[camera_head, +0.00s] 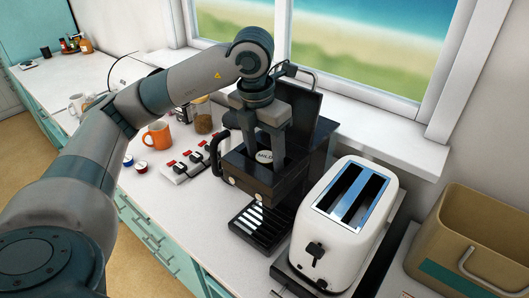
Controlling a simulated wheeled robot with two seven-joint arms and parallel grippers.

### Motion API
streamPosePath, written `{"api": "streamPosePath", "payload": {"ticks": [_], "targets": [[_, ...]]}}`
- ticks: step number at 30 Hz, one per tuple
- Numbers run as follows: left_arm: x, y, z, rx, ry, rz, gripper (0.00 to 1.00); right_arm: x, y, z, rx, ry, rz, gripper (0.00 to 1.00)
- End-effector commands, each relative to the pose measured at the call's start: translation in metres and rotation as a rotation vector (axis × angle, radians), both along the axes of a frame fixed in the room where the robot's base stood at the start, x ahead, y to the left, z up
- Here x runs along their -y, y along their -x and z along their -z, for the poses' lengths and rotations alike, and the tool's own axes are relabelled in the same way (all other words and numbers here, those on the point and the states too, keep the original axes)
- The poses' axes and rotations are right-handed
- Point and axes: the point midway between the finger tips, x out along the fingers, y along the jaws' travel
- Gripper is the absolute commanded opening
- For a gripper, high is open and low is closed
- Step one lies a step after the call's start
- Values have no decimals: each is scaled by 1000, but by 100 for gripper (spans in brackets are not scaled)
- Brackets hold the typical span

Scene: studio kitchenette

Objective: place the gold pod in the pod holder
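The gold pod (264,156) shows its pale, lettered lid at the top of the black coffee machine (282,185). My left gripper (264,150) points down into the machine's opened top, with a finger on either side of the pod. I cannot tell whether the fingers press on it or stand slightly apart. The pod holder is mostly hidden under the pod and the gripper, so how deep the pod sits is unclear. The machine's lid (300,105) stands raised behind the gripper. My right gripper is not in view.
A white toaster (338,228) stands close to the machine's right, with a tan bin (475,240) beyond it. Left of the machine are a rack with red switches (186,164), an orange mug (157,136), a jar (202,118) and two loose pods (141,167). The front-left counter is clear.

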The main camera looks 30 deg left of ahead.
Motion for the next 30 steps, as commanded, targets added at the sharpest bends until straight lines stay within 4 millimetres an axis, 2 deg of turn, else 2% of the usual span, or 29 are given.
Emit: {"api": "streamPosePath", "payload": {"ticks": [9, 11, 17, 30], "targets": [[0, 0, -5, 0, 0, 0, 54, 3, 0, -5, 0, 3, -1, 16], [0, 0, -8, 2, 0, 0, 54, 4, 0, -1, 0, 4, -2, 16], [-1, 3, -34, 5, 1, 0, 54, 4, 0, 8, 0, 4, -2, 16], [-3, 9, -87, 3, 0, -1, 54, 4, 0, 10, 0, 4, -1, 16]]}}
